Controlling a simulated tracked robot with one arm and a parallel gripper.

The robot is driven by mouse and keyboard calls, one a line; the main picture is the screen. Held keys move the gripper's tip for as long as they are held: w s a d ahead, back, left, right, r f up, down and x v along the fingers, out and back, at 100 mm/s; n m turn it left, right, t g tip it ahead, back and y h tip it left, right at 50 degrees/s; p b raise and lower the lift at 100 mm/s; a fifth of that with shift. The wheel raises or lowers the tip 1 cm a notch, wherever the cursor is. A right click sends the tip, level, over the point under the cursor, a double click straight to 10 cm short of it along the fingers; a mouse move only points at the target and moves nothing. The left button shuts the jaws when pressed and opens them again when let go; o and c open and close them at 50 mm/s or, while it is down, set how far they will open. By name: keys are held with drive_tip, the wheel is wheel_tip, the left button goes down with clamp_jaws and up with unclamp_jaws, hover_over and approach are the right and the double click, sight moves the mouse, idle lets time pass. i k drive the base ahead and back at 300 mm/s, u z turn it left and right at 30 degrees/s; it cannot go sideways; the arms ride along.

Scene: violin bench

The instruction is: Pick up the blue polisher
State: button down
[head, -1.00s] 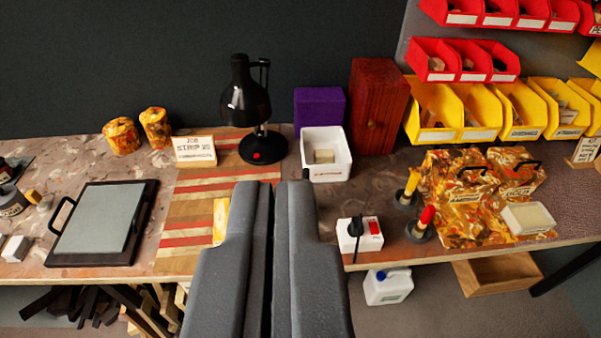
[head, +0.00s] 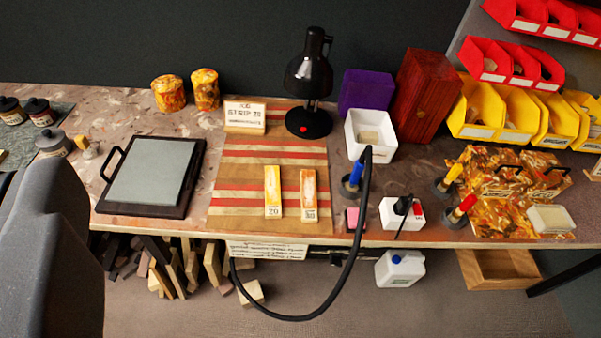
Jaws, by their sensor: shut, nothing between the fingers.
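The blue polisher (head: 356,173) stands upright with its blue handle up in a dark round holder (head: 349,190), right of the striped wooden board on the bench. A black cable passes close beside its right side. Two similar tools, one yellow-handled (head: 453,174) and one red-handled (head: 466,203), stand in holders further right. My gripper (head: 52,235) shows only in part at the lower left edge, as a grey shape. It is shut and empty, far to the left of the blue polisher in the picture.
The black cable (head: 361,220) loops below the bench's front edge. A white switch box (head: 389,217) and a pink block (head: 353,221) sit near the polisher. A white bin (head: 361,146) and black lamp (head: 307,85) stand behind. Two labelled strips lie on the striped board (head: 240,190).

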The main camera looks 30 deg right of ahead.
sight(352, 185)
drive_tip(key=u, duration=0.55)
drive_tip(key=k, duration=0.35)
drive_tip(key=z, duration=1.45)
